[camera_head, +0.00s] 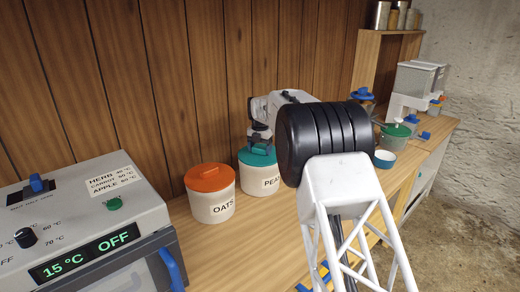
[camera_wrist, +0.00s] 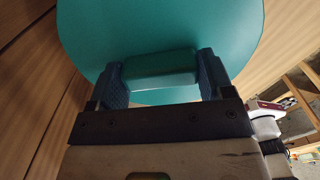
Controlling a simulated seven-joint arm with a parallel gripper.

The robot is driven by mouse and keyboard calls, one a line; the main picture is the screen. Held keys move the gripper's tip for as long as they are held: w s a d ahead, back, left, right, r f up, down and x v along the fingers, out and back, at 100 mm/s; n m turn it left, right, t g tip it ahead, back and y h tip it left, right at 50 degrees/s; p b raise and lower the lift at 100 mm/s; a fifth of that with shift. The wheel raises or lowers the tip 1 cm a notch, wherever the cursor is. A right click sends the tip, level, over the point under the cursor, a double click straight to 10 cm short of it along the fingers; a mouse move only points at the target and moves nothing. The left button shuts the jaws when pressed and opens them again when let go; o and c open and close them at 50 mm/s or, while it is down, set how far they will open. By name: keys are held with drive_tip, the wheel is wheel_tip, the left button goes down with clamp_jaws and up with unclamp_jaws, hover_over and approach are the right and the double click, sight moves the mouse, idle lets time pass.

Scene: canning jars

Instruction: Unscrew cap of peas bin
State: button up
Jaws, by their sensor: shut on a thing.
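The peas bin (camera_head: 257,180) is a cream container labelled PEAS, standing upright on the wooden counter. Its teal cap (camera_head: 258,157) sits on top; my arm partly hides the bin's right side. My gripper (camera_head: 261,139) is directly above the cap. In the wrist view the teal cap (camera_wrist: 160,25) fills the top, and its raised handle (camera_wrist: 160,66) lies between the two blue fingers of my gripper (camera_wrist: 162,75). The fingers are shut on this handle. Whether the cap's threads are engaged cannot be seen.
An oats bin (camera_head: 212,207) with an orange cap stands close left of the peas bin. A dehydrator-like machine (camera_head: 85,230) with a display is at the left front. A blue-rimmed bowl (camera_head: 384,160) and a green-lidded pot (camera_head: 394,136) are at the right. The wooden wall is close behind.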

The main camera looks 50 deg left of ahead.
sight(260, 148)
drive_tip(key=shift+f, duration=0.3)
drive_tip(key=shift+n, duration=2.3)
drive_tip(key=o, duration=1)
drive_tip(key=shift+r, duration=0.1)
drive_tip(key=shift+r, duration=0.15)
drive_tip(key=shift+r, duration=3.75)
